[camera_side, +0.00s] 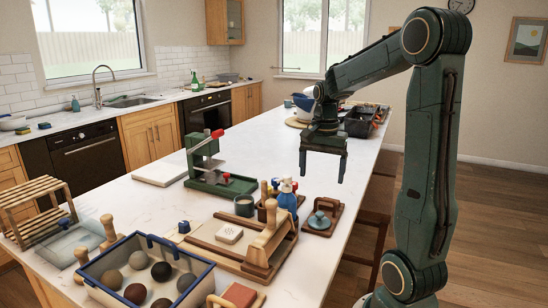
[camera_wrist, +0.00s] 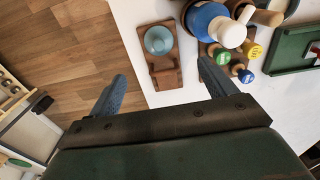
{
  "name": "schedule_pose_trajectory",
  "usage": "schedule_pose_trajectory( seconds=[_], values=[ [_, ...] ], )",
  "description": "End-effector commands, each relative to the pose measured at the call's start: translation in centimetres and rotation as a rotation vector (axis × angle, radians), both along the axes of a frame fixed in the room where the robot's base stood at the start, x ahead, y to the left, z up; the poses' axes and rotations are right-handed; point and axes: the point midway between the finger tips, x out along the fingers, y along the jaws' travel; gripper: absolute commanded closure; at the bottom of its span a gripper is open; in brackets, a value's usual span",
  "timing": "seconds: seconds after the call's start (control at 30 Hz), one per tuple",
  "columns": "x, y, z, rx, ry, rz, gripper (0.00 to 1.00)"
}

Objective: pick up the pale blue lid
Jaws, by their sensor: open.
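The pale blue lid (camera_side: 319,220) is round with a small knob. It sits on a small brown wooden stand (camera_side: 333,212) near the right edge of the white worktop. In the wrist view the lid (camera_wrist: 158,40) lies on the far part of its stand (camera_wrist: 166,78), ahead of the gap between my fingers. My gripper (camera_side: 322,174) points down, open and empty, above and apart from the lid. In the wrist view both fingers of my gripper (camera_wrist: 162,72) show, spread on either side of the stand.
A blue bottle with a white top (camera_side: 287,197) stands close left of the lid, among wooden-handled tools. A grey cup (camera_side: 244,206) and a green press (camera_side: 215,180) stand further left. A blue-rimmed tray (camera_side: 95,266) of clay balls is at the front. The worktop's right edge is close.

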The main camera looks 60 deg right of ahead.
Motion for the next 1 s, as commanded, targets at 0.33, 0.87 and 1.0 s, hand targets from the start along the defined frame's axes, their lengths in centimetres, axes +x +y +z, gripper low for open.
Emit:
schedule_pose_trajectory(
  seconds=[0.33,0.87,1.0],
  values=[
    [-0.1,-0.5,-0.6,0.007,0.007,-0.025,0.17],
    [-0.2,-0.4,-7.2,0.008,0.008,-0.023,0.17],
    [-0.1,-0.4,-8.4,0.006,0.006,-0.023,0.17]
  ],
)
